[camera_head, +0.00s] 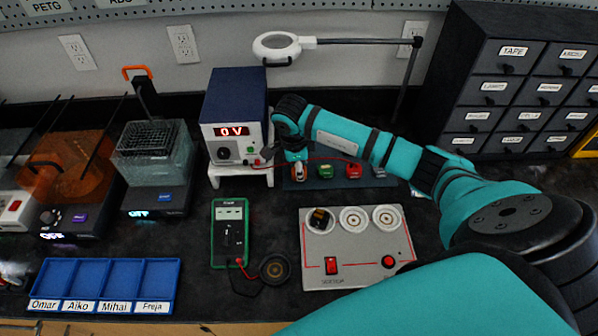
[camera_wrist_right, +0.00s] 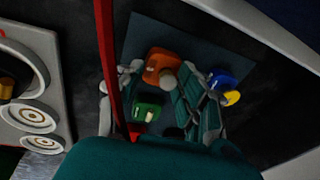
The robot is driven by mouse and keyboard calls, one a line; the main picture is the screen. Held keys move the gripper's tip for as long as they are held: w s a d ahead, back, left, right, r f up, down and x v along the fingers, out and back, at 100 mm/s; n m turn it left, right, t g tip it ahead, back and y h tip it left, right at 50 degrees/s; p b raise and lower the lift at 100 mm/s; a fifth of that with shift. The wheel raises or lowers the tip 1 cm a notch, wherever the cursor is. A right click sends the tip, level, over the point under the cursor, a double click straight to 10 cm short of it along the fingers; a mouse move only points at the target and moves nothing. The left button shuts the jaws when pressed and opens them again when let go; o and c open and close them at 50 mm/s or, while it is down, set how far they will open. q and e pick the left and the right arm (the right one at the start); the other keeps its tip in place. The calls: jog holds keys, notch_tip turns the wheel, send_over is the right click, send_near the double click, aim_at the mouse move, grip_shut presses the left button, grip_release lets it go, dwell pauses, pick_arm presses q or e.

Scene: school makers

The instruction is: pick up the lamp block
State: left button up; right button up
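Several small blocks lie on a dark blue mat (camera_head: 340,181) in the head view. They include an orange block (camera_head: 299,173), a green block (camera_head: 325,171), a red block (camera_head: 352,173) and a grey block (camera_head: 378,171). I cannot tell which is the lamp block. My right gripper (camera_head: 295,157) points down over the mat's left end. In the right wrist view its fingers (camera_wrist_right: 158,92) are apart, with the orange block (camera_wrist_right: 162,65) and green block (camera_wrist_right: 148,108) showing between or below them. A blue and yellow block (camera_wrist_right: 225,83) lies outside one finger. My left gripper is not in view.
A red lead (camera_head: 315,158) arcs over the mat from the power supply (camera_head: 233,115). A green multimeter (camera_head: 230,233) and blue sorting tray (camera_head: 108,278) lie left. Drawers (camera_head: 500,85) stand right.

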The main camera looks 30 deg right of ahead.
jog(key=c, duration=0.6)
jog(key=shift+o, duration=0.2)
jog(key=shift+r, duration=0.1)
